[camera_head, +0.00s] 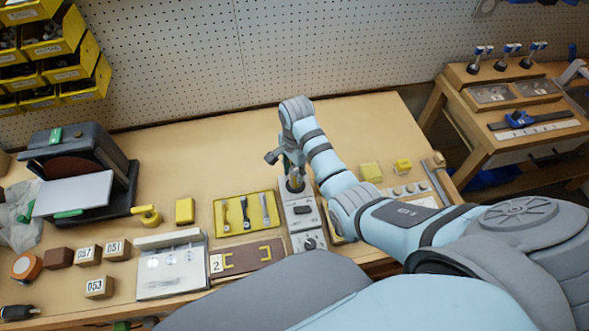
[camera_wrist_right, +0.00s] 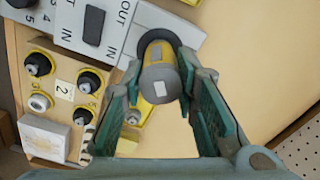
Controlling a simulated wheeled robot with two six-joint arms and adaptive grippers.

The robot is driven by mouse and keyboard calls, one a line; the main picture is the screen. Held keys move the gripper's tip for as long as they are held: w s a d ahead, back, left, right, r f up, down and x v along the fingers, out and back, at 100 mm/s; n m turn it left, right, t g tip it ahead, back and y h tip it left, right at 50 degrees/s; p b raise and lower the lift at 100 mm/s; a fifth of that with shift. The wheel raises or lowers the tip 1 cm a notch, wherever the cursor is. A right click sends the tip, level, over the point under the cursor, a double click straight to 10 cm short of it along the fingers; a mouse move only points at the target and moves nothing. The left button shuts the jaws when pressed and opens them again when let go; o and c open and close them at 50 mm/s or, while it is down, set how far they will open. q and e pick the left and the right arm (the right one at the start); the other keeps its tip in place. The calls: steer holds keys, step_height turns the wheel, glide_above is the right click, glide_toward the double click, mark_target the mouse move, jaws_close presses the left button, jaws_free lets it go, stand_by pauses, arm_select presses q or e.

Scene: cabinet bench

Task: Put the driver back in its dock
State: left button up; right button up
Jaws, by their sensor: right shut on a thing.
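My right gripper (camera_head: 291,168) is over the back end of a pale grey block marked IN and OUT (camera_head: 302,216), which looks like the dock. In the right wrist view, the gripper (camera_wrist_right: 160,78) is shut on the driver (camera_wrist_right: 160,82), a grey and yellow round body with a dark end and a small white patch. The block also shows in the wrist view (camera_wrist_right: 122,32), beside and beneath the driver. Whether the driver is seated in it or just above it is hidden. My left gripper is not in view.
A yellow tray (camera_head: 220,228) with tools lies left of the block, and a brown board marked 2 (camera_head: 256,254) is in front of it. Yellow blocks (camera_head: 371,171) stand to the right. The bench top (camera_head: 215,150) behind is clear, up to the pegboard (camera_head: 180,60).

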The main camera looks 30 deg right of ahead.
steer(key=shift+f, duration=0.55)
steer(key=shift+f, duration=0.1)
stand_by(0.8)
steer(key=o, duration=1.4)
steer(key=shift+r, duration=3.5)
